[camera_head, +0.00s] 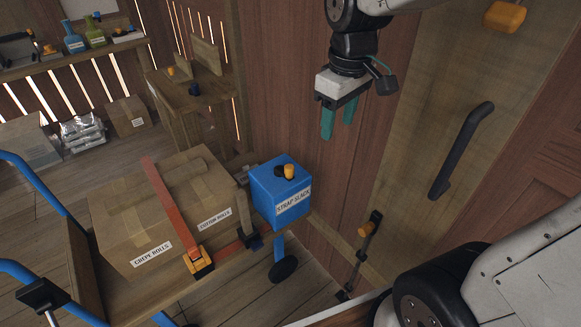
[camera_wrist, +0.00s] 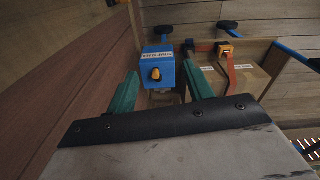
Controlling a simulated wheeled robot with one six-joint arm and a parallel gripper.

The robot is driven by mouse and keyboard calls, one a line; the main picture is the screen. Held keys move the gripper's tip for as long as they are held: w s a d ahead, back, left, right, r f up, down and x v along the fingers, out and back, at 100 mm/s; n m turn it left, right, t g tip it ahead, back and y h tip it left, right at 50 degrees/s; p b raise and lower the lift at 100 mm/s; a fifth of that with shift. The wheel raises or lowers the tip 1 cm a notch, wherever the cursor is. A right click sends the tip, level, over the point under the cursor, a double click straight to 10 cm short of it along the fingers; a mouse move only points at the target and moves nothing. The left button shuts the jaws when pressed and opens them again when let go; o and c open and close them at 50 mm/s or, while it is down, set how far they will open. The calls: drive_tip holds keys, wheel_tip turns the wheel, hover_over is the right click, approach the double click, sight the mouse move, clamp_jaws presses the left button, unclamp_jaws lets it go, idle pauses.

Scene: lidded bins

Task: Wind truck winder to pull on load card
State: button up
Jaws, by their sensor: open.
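The truck (camera_head: 70,262) has blue tubular handles and a wooden bed at the lower left. A large cardboard box (camera_head: 118,224) labelled "CREPE ROLLS" and "COTTON ROLLS" sits on it under an orange strap (camera_head: 166,205). A dark winder with an orange part (camera_head: 198,262) sits at the strap's lower end; it also shows in the wrist view (camera_wrist: 226,49). A blue box (camera_head: 277,208) labelled "STRAP SLACK", with a black and orange knob (camera_head: 287,171) on top, stands at the truck's right end. My gripper (camera_head: 338,128) is open and empty, above and right of the blue box, pointing down.
A wooden wall and door with a dark handle (camera_head: 461,150) stand at the right. A small wooden stand (camera_head: 192,99) and a shelf with bottles (camera_head: 85,52) are at the back. Cardboard boxes and silver packets (camera_head: 82,133) lie on the floor behind the truck.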

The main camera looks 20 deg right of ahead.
drive_tip(key=w+f+n, duration=0.2)
drive_tip(key=w+f, duration=0.3)
drive_tip(key=w, duration=0.3)
drive_tip(key=n, duration=0.6)
hover_over(289, 166)
drive_tip(key=shift+g, duration=0.4)
wheel_tip(289, 166, down, 18)
drive_tip(key=shift+s+f, duration=0.1)
drive_tip(key=shift+s, duration=0.05)
wheel_tip(289, 166, down, 8)
drive_tip(key=shift+f, duration=0.2)
drive_tip(key=c, duration=1)
